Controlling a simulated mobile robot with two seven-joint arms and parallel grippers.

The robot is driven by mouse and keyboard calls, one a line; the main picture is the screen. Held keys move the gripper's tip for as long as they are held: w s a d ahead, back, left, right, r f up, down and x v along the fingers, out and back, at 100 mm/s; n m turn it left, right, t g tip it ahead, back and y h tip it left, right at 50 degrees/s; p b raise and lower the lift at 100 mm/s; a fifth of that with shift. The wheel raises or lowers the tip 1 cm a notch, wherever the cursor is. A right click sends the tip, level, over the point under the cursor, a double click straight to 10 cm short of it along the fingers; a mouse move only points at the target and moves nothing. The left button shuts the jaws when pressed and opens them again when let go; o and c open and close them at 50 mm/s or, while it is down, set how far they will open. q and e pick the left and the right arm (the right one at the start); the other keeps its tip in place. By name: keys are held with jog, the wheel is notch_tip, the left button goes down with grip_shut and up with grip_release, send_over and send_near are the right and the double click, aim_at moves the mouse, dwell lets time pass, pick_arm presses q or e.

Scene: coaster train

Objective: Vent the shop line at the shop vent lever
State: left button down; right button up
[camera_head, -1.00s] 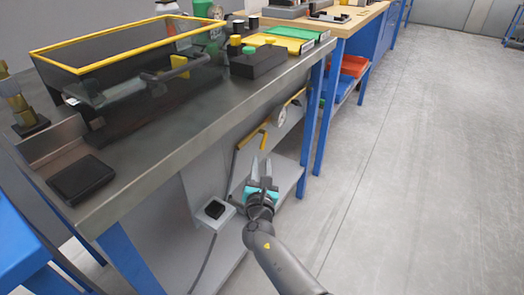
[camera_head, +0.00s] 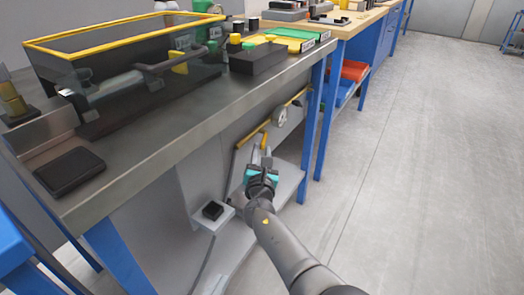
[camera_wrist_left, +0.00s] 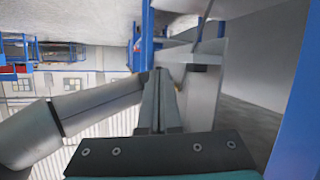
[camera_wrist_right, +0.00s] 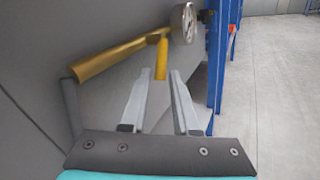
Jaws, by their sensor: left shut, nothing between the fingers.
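Under the steel bench, a yellow pipe (camera_head: 252,134) runs along the grey panel, with a short yellow lever (camera_head: 265,140) hanging from it. In the right wrist view the lever (camera_wrist_right: 162,58) hangs upright below the pipe (camera_wrist_right: 108,60). My right gripper (camera_head: 262,154) is open just below the lever. In its wrist view the lever's lower end lines up between the two fingertips (camera_wrist_right: 160,76); I cannot tell whether it touches them. My left gripper (camera_wrist_left: 158,76) is shut and empty in its own wrist view; I cannot make it out in the head view.
A round gauge (camera_head: 280,116) sits beside the lever, close to a blue bench leg (camera_head: 311,125). The steel bench top (camera_head: 165,120) overhangs. The floor (camera_head: 420,150) to the right is clear.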

jog(key=shift+w+f+b, duration=0.1)
jog(key=shift+w+b, duration=0.3)
jog(key=shift+w, duration=0.2)
pick_arm(q)
jog(key=shift+s+d+r+n+t+h+b, duration=0.25)
jog(key=shift+d+r+t, duration=0.2)
jog(key=shift+t, duration=0.3)
jog(key=shift+s+d+r+n+t+h+b, duration=0.15)
jog(key=shift+s+d+r+t+h, duration=0.3)
jog(key=shift+t, duration=0.3)
pick_arm(e)
jog(key=shift+w+d, duration=0.1)
jog(key=shift+w, duration=0.4)
pick_arm(q)
jog(key=shift+w+a+r, duration=0.1)
pick_arm(e)
jog(key=shift+c, duration=0.2)
grip_shut()
